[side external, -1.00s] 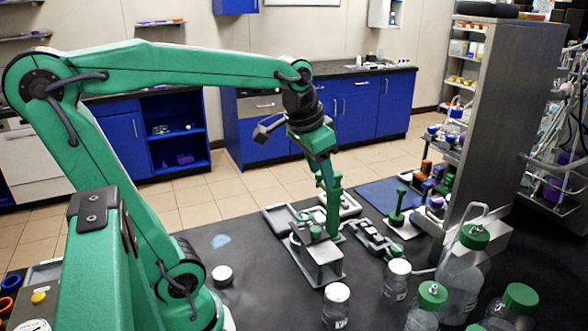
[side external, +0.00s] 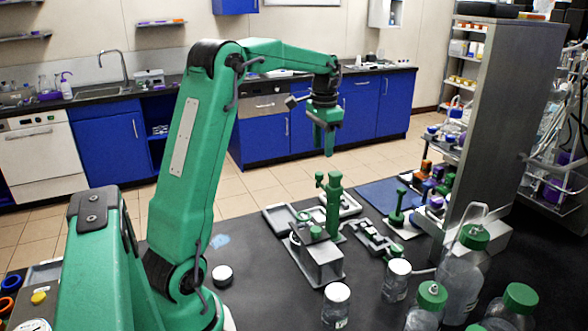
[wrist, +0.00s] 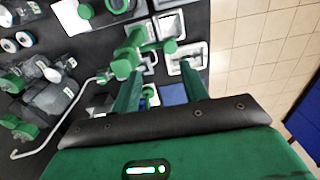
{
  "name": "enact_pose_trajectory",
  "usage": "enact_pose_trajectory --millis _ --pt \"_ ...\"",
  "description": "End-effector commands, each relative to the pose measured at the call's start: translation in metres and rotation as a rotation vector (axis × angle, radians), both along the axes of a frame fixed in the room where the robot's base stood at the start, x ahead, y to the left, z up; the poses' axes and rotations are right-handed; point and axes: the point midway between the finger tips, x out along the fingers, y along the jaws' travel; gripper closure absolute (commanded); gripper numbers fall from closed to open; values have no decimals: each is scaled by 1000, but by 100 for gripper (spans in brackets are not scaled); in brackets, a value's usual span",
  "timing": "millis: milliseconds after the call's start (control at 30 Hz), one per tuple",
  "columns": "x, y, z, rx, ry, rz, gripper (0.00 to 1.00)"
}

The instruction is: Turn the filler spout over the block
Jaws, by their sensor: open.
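The green filler (side external: 333,207) stands upright on the dark bench. A short green head or spout (side external: 321,180) juts from its top toward the left. The grey block (side external: 319,264), with a green round piece on top, stands just in front of the filler. My gripper (side external: 328,146) is open and empty, pointing down above the filler and clear of it. In the wrist view my gripper (wrist: 158,69) has its two fingers spread, with the green filler top (wrist: 134,55) beyond them, left of centre. I cannot pick out the block surely in the wrist view.
Clear bottles with green caps (side external: 474,236) and white-lidded jars (side external: 397,280) stand at the right front. A green-knobbed piece (side external: 397,212) and a blue mat (side external: 382,193) lie right of the filler. A grey shelf unit (side external: 490,120) rises at the right. The bench's left middle is mostly clear.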

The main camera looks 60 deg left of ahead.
Motion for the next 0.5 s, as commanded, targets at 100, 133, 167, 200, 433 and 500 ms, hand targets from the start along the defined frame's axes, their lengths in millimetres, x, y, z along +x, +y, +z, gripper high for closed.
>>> enact_pose_trajectory --millis 100,133,167,200,433,500 --pt "3 15 -8 -9 16 1 56" --pt "3 16 -9 -11 19 1 56" --pt "3 18 -10 -12 21 1 56" --pt "4 19 -10 -13 22 0 56" --pt "4 20 -12 -14 23 -1 56" --pt "4 20 -13 -14 24 -1 56"
